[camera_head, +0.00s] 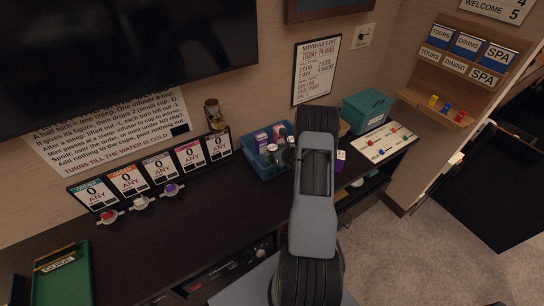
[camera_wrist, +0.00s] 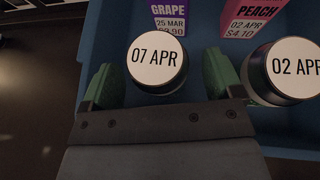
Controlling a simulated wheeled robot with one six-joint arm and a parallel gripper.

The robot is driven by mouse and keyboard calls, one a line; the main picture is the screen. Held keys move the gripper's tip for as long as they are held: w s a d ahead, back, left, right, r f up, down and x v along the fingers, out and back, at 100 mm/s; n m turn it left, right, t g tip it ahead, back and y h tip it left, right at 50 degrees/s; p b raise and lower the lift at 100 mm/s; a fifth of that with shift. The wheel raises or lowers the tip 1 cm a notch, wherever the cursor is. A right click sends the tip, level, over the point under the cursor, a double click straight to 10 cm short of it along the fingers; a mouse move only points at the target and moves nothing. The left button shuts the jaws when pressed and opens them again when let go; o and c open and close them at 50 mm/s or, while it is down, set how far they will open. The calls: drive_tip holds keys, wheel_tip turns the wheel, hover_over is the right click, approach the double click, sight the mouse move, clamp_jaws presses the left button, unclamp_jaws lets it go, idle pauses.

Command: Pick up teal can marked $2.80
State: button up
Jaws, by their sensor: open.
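My gripper (camera_wrist: 160,82) is open in the wrist view, its green fingers on either side of a can with a white lid reading 07 APR (camera_wrist: 156,59). The can's side is mostly hidden, so I cannot tell its colour or price. A second can, its lid reading 02 APR (camera_wrist: 296,68), stands to the right, outside the right finger. No $2.80 mark is readable. The cans are in a blue tray (camera_wrist: 203,22), which also shows in the head view (camera_head: 263,172) on the dark counter, partly hidden by my arm.
A purple GRAPE carton (camera_wrist: 171,18) and a pink PEACH carton (camera_wrist: 246,17) stand beyond the cans. A teal box (camera_head: 366,110) and a white board with coloured pieces (camera_head: 384,142) lie right of my arm. The counter left of the tray has free room.

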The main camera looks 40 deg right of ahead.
drive_tip(key=shift+c, duration=0.3)
drive_tip(key=c, duration=1.1)
drive_tip(key=shift+r, duration=0.1)
